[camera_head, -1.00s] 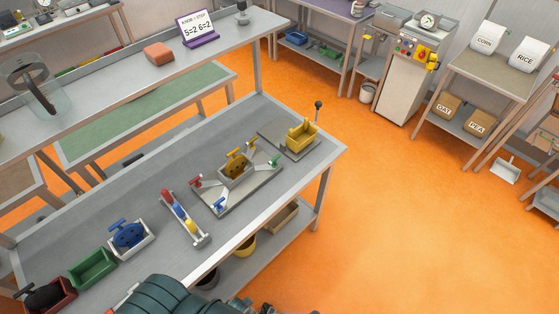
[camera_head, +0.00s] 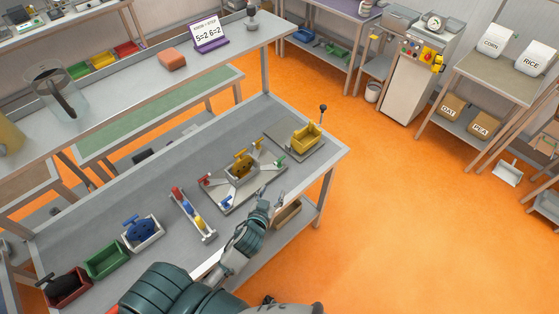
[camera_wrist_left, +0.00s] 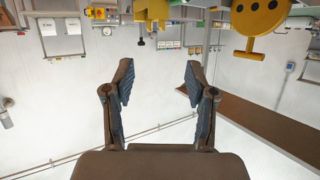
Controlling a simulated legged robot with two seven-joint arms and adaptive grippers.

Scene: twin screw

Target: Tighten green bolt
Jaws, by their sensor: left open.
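The green bolt (camera_head: 280,161) stands at the right corner of a grey plate (camera_head: 233,205) on the workbench. The plate also carries a red bolt (camera_head: 207,181), a blue bolt (camera_head: 226,203), a yellow bolt (camera_head: 257,144) and a central yellow fixture (camera_head: 242,166). My left gripper (camera_head: 269,198) is open and empty, near the bench's front edge, apart from the green bolt and nearer the camera. Its two spread fingers (camera_wrist_left: 158,78) show in the left wrist view with nothing between them. I cannot make out the green bolt there. My right gripper is out of view.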

